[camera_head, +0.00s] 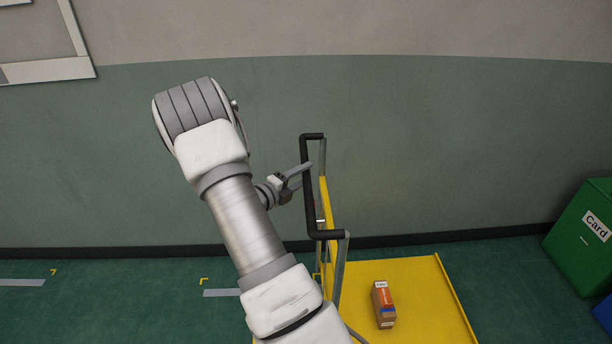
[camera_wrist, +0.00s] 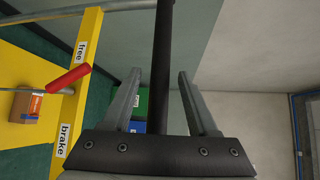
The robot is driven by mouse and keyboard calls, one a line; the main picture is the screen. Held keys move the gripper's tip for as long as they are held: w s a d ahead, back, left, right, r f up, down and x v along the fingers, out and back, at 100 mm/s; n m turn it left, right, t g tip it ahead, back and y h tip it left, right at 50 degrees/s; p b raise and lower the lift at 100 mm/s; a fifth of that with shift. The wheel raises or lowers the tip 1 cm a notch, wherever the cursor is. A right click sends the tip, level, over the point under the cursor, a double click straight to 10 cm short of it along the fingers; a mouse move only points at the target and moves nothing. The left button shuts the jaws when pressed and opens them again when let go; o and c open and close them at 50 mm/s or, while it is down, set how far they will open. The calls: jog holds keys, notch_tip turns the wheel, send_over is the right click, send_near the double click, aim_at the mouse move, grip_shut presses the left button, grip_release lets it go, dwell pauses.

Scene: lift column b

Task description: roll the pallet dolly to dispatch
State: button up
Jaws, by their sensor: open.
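The pallet dolly has a yellow deck (camera_head: 415,275) and a black push handle (camera_head: 308,190) at its left end. My gripper (camera_head: 303,176) is open at the upright part of the handle. In the wrist view the black bar (camera_wrist: 163,40) runs between my gripper's two fingers (camera_wrist: 158,75), with a gap on both sides. A red lever (camera_wrist: 68,78) sits on the yellow frame between the labels "free" and "brake", its tip nearer "free". A brown carton (camera_head: 384,304) with an orange label rests on the deck. No area marked dispatch shows.
A green "Card" bin (camera_head: 585,240) stands at the right, with a blue bin (camera_head: 604,312) by it. A wall (camera_head: 420,150) runs behind the dolly. Pale strips (camera_head: 22,282) and yellow corner marks lie on the green floor at left, which is clear.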

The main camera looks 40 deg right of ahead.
jog(key=shift+w+d+f, duration=0.1)
jog(key=shift+d, duration=0.8)
jog(key=shift+c, duration=0.2)
grip_shut()
dwell(0.7)
